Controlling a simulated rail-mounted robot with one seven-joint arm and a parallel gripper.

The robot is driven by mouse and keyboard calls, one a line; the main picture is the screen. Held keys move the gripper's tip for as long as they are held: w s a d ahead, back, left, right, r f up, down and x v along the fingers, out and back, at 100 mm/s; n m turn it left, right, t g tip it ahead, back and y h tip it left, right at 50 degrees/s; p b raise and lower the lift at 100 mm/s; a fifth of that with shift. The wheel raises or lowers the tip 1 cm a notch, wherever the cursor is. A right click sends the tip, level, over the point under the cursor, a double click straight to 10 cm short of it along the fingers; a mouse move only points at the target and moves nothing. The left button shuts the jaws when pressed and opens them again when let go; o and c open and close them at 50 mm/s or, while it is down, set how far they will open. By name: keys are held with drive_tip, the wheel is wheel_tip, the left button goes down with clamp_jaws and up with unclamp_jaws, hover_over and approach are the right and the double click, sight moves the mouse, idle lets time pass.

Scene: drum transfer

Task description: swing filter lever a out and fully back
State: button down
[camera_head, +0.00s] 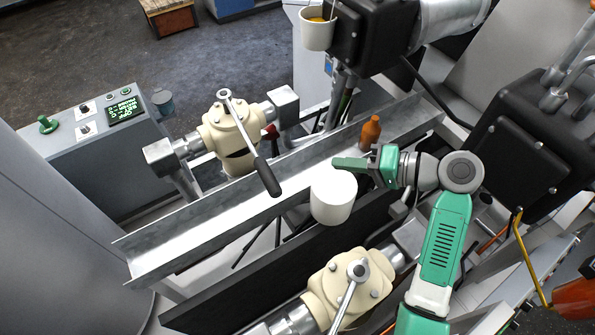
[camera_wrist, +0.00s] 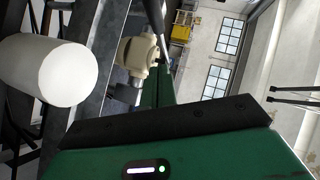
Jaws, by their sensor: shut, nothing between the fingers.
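Two cream filter housings with levers show in the head view; no label tells which is lever a. The upper-left filter housing (camera_head: 229,135) carries a lever (camera_head: 249,135) with a dark grip slanting down right over the metal trough. The lower filter housing (camera_head: 345,285) carries a metal lever (camera_head: 349,301) pointing down, its end cut off by the frame. My gripper (camera_head: 345,163) is green, shut and empty, pointing left above the trough, right of the upper lever's grip and apart from it. A cream housing (camera_wrist: 138,54) also shows in the wrist view, beyond my gripper (camera_wrist: 165,88).
A white cylinder (camera_head: 333,196) stands just below my fingers; it also shows in the wrist view (camera_wrist: 62,70). An orange bottle (camera_head: 371,131) stands behind my gripper. The metal trough (camera_head: 190,235) runs diagonally. A grey control box (camera_head: 95,150) is at left.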

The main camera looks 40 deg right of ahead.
drive_tip(key=s+a+f+p+x, duration=0.1)
drive_tip(key=a+p+x, duration=0.1)
drive_tip(key=x, duration=1)
drive_tip(key=shift+a, duration=0.3)
